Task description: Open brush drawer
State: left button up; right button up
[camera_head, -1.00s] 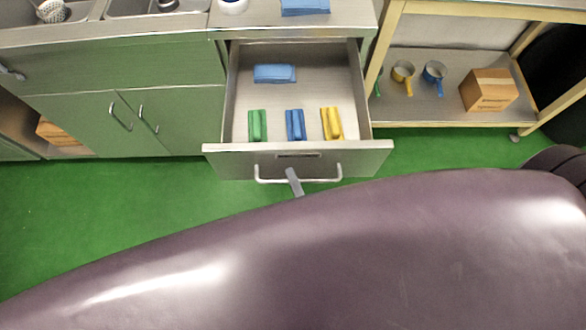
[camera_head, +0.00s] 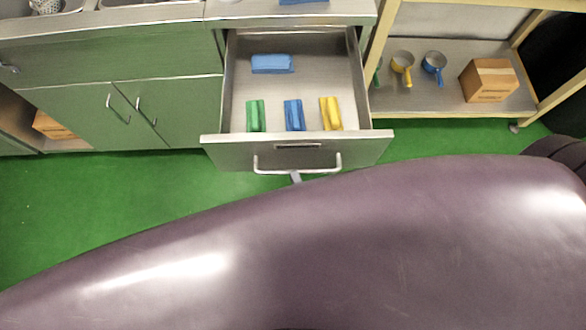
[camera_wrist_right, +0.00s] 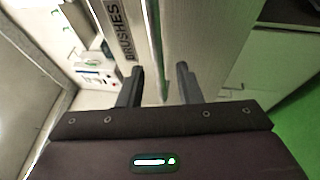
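The brush drawer (camera_head: 297,150) stands pulled well out of the steel counter in the head view, with a bar handle (camera_head: 258,167) on its front. In the right wrist view the drawer front carries a label (camera_wrist_right: 121,28) reading BRUSHES. My right gripper (camera_wrist_right: 160,78) is open there, its two dark fingers apart, facing the drawer front. In the head view only a small grey piece of it (camera_head: 296,177) shows, just below the handle bar; whether it touches the handle I cannot tell. My arm hides the rest. My left gripper is not in view.
In the drawer lie a green (camera_head: 256,116), a blue (camera_head: 294,115) and a yellow brush-like block (camera_head: 331,114), with a blue block (camera_head: 272,64) behind. A wooden-framed shelf (camera_head: 455,108) at the right holds small pans and a box (camera_head: 489,81). Green floor is clear at left.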

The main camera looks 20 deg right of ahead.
jog(key=shift+b+v, duration=0.35)
jog(key=shift+v, duration=2)
jog(key=s+d+f+m+g, duration=0.1)
jog(key=d+f+m+g, duration=0.3)
jog(key=f, duration=0.9)
jog(key=d+f+m+g, duration=0.2)
jog(key=f+m+g, duration=0.25)
jog(key=f, duration=0.85)
jog(key=s+d+f+m+g+h, duration=0.1)
jog(key=s+d+f+m+g, duration=0.2)
jog(key=s+f+m+g, duration=0.1)
jog(key=s+d+f+m+g+h, duration=0.1)
jog(key=s+d+f+m+g, duration=0.3)
jog(key=s+f, duration=0.4)
jog(key=shift+s+d+f+m+g, duration=0.15)
jog(key=shift+d+f+m+g, duration=0.15)
jog(key=shift+f+m+g, duration=0.65)
jog(key=shift+r+n, duration=0.3)
